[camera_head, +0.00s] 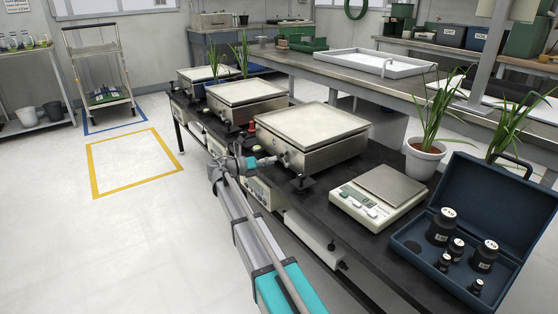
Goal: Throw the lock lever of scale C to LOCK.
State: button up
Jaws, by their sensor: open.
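Three box-shaped scales with pale tops stand in a row on a dark bench: the nearest scale (312,124), the middle scale (247,93) and the far scale (208,74). No letters are legible, so I cannot tell which one is scale C. My gripper (267,161) is open, at the left front corner of the nearest scale. A small metal fitting (284,160) on that corner, possibly a lever, is right by the fingertips. I cannot tell whether they touch it. Its LOCK marking is not readable.
A small digital balance (378,197) stands right of the nearest scale. An open blue case (500,185) with several black weights and a potted plant (424,150) are farther right. Small red and dark knobs (252,127) sit between the scales.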

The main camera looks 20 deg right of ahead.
aim_at(284, 160)
jog(key=shift+d, duration=1.7)
grip_shut()
jog(key=shift+w, duration=0.1)
